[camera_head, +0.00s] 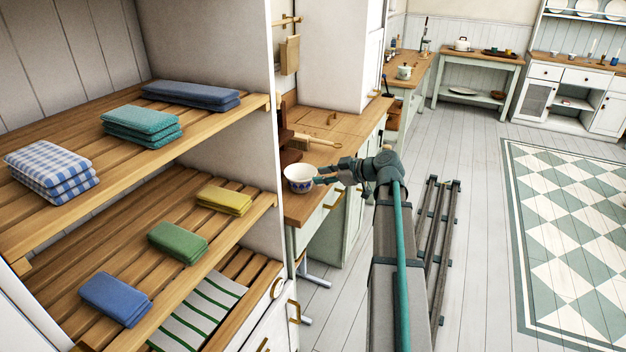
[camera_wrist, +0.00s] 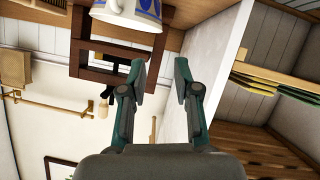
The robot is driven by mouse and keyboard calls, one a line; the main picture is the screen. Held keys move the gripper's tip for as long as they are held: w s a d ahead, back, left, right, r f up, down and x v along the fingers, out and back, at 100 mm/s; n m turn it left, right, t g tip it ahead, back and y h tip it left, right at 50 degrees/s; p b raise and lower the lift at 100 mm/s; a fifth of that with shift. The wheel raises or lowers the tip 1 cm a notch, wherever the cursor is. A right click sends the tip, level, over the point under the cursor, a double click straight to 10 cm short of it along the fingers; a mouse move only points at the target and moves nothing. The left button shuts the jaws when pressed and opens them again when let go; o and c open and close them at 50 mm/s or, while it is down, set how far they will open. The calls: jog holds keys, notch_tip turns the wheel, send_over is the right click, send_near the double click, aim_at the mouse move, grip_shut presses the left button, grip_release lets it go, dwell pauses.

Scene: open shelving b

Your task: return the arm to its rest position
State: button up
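My arm stretches out from the lower middle of the head view. My gripper (camera_head: 322,180) is at its far end, beside the white bowl with a blue pattern (camera_head: 299,180). In the wrist view my gripper (camera_wrist: 160,68) has its two fingers apart with nothing between them. The bowl (camera_wrist: 128,12) shows at the top edge of that view, beyond the fingertips and partly cut off. In the head view the bowl stands upright on the end of the wooden counter (camera_head: 299,211). Whether a fingertip touches it is hard to tell.
Open shelving at the left holds folded cloths: blue (camera_head: 190,96), teal (camera_head: 141,122), checked (camera_head: 46,166), yellow (camera_head: 223,201) and green (camera_head: 178,242). A white side panel (camera_head: 222,155) stands between the shelves and the counter. Floor at the right is open, with a checkered rug (camera_head: 570,230).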

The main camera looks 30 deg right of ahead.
jog(key=shift+s+d+r, duration=0.15)
jog(key=shift+s+r, duration=0.05)
jog(key=shift+s, duration=0.05)
dwell(0.3)
jog(key=s+a+f+m+g+h, duration=0.1)
jog(key=s+f+m+g, duration=0.15)
jog(key=f+m, duration=0.45)
jog(key=s+a+f+m+g+h, duration=0.1)
jog(key=s+f+m+g+h, duration=0.15)
jog(key=f, duration=0.85)
jog(key=s+a+f+m+g, duration=0.2)
jog(key=s+a+f, duration=0.35)
jog(key=f, duration=0.45)
jog(key=s+a+f+m+g, duration=0.15)
jog(key=s+a+f, duration=0.25)
jog(key=s+f, duration=0.45)
jog(key=s+a+f+n+g+h, duration=0.1)
jog(key=s+a+f+g, duration=0.2)
jog(key=s+f, duration=0.3)
jog(key=s+a+f+n+g+h, duration=0.1)
jog(key=s+a+f+g, duration=0.2)
jog(key=s, duration=1.2)
jog(key=s+a+f+n+g+h, duration=0.1)
jog(key=s+a+f+g, duration=0.2)
jog(key=s+a+f, duration=0.5)
notch_tip(320, 180, down, 2)
jog(key=s, duration=0.2)
jog(key=shift+s+h, duration=0.35)
jog(key=shift+s, duration=0.05)
